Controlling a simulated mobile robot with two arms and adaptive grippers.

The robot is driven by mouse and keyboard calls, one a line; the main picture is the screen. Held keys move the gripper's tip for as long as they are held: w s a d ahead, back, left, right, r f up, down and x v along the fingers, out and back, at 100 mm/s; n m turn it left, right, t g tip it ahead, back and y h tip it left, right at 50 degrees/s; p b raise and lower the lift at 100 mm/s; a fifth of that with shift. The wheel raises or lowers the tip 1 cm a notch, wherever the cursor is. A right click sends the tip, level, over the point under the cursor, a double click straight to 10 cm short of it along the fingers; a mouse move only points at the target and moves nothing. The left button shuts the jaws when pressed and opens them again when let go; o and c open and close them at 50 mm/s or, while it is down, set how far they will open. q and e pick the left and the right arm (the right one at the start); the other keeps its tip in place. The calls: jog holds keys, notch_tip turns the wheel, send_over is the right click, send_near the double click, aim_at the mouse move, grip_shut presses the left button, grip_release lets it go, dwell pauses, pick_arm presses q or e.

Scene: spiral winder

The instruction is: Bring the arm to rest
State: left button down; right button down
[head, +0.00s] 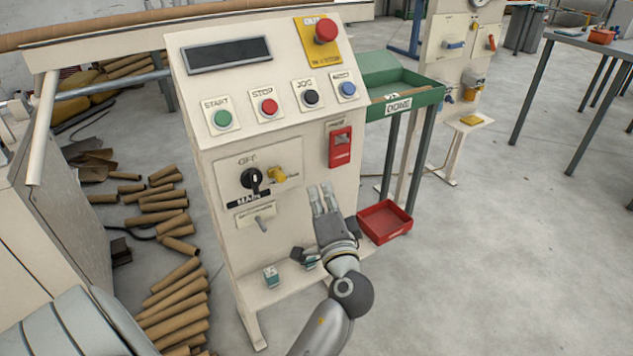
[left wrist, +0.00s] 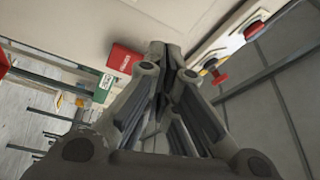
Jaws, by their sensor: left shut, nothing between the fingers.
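My left gripper (head: 322,196) is in front of the lower right part of the beige control console (head: 225,205) in the head view. Its fingers point up toward the console, below the red lockout box (head: 340,146). In the left wrist view the fingers (left wrist: 166,50) come together at the tips with nothing held between them. The red box also shows there, left of the fingertips (left wrist: 126,58). Whether the fingertips touch the console cannot be told. My right gripper is not in view.
The console carries a black main switch (head: 255,180), coloured buttons and a red emergency stop (head: 326,31). A green tray (head: 403,90) stands to its right, with a red bin (head: 385,222) low beside my gripper. Cardboard tubes (head: 178,300) lie at left.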

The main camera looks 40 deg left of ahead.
pick_arm(q)
jog(key=shift+s+d, duration=0.35)
jog(key=shift+s, duration=0.05)
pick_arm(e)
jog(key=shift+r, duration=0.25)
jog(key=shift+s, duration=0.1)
